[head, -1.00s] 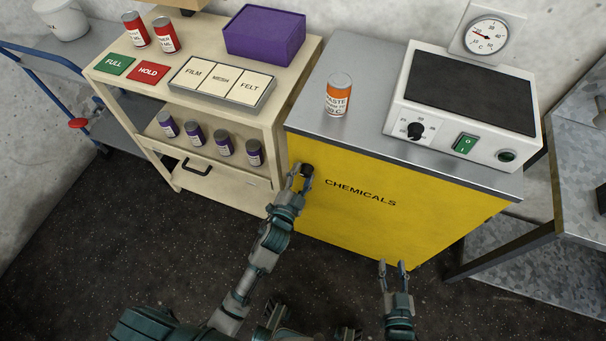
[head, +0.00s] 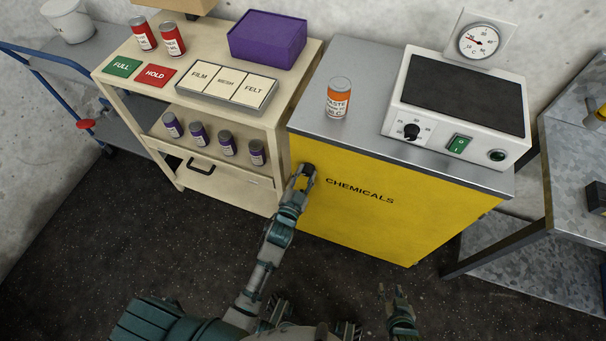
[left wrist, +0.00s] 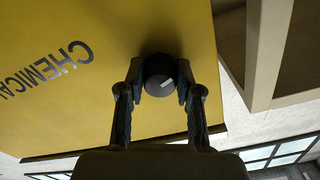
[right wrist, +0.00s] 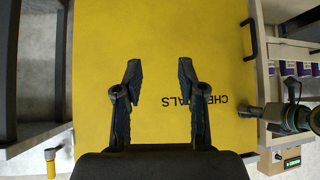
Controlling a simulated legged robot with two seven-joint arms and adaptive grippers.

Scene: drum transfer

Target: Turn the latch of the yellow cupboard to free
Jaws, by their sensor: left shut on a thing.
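The yellow cupboard (head: 390,215) stands under a grey top, with CHEMICALS printed on its door. Its latch is a round black knob (left wrist: 160,75) with a pale mark, near the door's upper left corner in the head view. My left gripper (head: 306,176) is shut on the latch; in the left wrist view its fingers lie on both sides of the knob. The pale mark is slanted in that view. My right gripper (head: 390,290) is open and empty, low in front of the cupboard; the right wrist view (right wrist: 158,80) shows its fingers apart, facing the door.
On the cupboard stand an orange-labelled can (head: 340,98) and a hotplate (head: 455,110) with a dial gauge (head: 479,40). A cream shelf unit (head: 285,90) with cans and a purple box (head: 267,38) is at left. A metal table (head: 585,160) stands at right.

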